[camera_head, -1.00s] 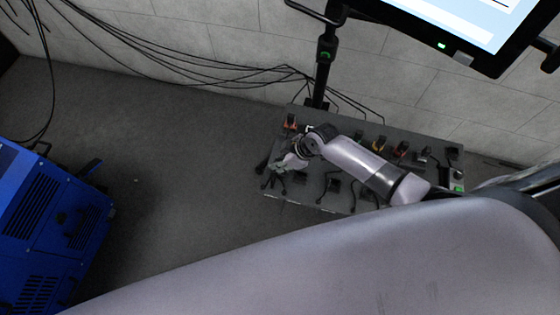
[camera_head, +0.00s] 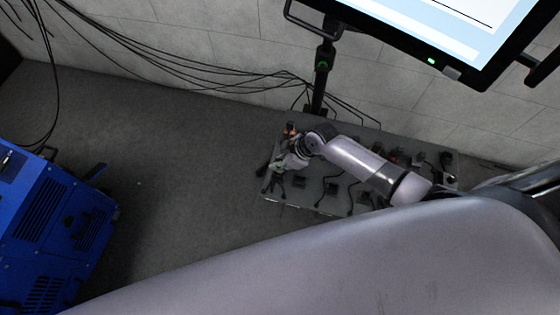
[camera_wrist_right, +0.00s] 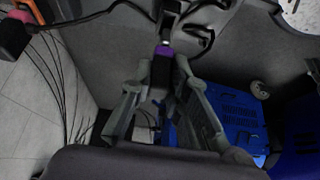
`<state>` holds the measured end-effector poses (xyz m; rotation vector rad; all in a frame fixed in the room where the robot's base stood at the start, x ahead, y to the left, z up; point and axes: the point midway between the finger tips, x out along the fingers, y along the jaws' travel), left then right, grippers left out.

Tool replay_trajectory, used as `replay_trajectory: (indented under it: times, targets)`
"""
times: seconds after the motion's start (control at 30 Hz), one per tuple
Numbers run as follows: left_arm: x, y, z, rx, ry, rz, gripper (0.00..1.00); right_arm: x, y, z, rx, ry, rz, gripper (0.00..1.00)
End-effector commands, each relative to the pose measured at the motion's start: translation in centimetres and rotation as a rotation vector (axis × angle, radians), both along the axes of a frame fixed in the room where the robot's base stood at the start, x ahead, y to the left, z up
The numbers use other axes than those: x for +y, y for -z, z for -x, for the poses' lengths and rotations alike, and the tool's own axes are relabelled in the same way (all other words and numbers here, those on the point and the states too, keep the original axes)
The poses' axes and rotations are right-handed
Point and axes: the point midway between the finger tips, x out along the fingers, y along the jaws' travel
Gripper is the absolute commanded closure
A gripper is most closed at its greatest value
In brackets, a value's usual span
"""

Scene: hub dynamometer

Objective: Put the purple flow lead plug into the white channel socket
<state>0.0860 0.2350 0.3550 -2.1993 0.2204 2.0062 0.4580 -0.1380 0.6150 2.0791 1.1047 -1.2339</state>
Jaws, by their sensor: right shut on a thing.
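My right gripper (camera_head: 278,167) is over the left end of the dark bench (camera_head: 288,197) in the head view. In the right wrist view its fingers (camera_wrist_right: 162,66) are closed around the flow lead plug (camera_wrist_right: 163,50), a dark plug with a purple band. A dark lead shows near the plug's upper end. I cannot make out the white channel socket; my right arm covers part of the socket row in the head view. My left gripper is not in view.
Several dark leads lie on the bench. An orange-red connector (camera_head: 290,129) stands at its far left. A monitor (camera_head: 450,30) on a black post (camera_head: 320,80) rises behind. A blue machine (camera_head: 55,235) stands at the left, with open floor between.

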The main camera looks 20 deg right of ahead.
Motion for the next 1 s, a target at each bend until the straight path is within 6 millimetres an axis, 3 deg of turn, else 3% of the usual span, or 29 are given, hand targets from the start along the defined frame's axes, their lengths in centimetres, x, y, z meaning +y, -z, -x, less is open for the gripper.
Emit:
replay_trajectory:
  times: [0.6,1.0]
  targets:
    - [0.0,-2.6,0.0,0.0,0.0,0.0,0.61,0.0,-2.7,0.0,-0.001,0.0,0.0,1.0]
    - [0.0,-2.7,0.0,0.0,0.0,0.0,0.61,0.0,-2.9,0.0,-0.001,0.0,-0.001,1.0]
